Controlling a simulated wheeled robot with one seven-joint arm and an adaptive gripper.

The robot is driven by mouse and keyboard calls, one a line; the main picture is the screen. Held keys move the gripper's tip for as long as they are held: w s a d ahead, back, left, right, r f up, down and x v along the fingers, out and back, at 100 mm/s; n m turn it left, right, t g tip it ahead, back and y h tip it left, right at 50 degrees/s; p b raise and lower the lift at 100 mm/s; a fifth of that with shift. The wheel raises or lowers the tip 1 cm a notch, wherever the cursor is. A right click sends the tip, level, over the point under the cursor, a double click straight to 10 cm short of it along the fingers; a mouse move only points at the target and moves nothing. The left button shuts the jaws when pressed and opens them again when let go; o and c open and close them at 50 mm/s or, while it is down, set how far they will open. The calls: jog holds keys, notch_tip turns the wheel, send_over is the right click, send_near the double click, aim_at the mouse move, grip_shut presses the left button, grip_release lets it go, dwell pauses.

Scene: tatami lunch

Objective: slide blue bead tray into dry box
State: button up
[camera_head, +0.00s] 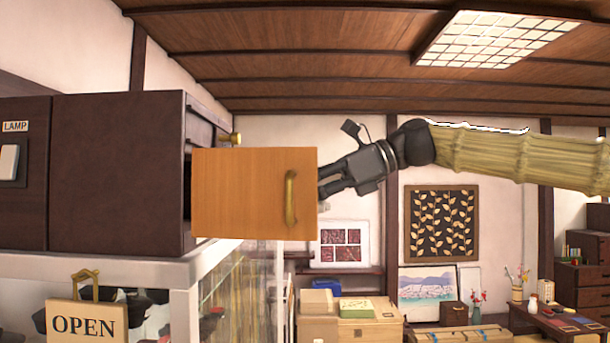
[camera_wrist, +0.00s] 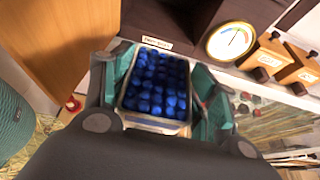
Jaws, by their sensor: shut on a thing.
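The blue bead tray (camera_wrist: 155,122) is a small pale-rimmed tray full of round blue beads. My gripper (camera_wrist: 157,82) is shut on it, with one green-padded finger on each side. The dry box (camera_head: 118,170) is a dark brown cabinet at the left of the head view. Its orange wooden door (camera_head: 240,195) with a brass handle stands open and hides my fingertips and the tray there. In the wrist view the door (camera_wrist: 65,45) is at left. The dark box front (camera_wrist: 165,18) lies just beyond the tray, above a small label strip (camera_wrist: 157,43); I cannot tell whether they touch.
A round gauge (camera_wrist: 230,41) and wooden blocks with labels (camera_wrist: 268,55) are right of the tray. The box stands on a white-framed glass case (camera_head: 225,262) with an OPEN sign (camera_head: 86,322). A brass knob (camera_head: 235,138) shows behind the door.

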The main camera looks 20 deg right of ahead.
jog(key=shift+s+r, duration=0.2)
jog(key=shift+r, duration=0.1)
jog(key=shift+w+a+f, duration=0.15)
jog(key=shift+w+a, duration=1.1)
jog(key=shift+a, duration=2.55)
jog(key=shift+w+a+f, duration=0.2)
jog(key=shift+w+a, duration=1)
jog(key=shift+a, duration=2.55)
jog(key=shift+w+a+f, duration=0.15)
jog(key=shift+w+a, duration=1.1)
jog(key=shift+a, duration=2.7)
jog(key=shift+r, duration=0.1)
jog(key=shift+f, duration=1.25)
jog(key=o, duration=1.2)
jog(key=shift+c, duration=0.2)
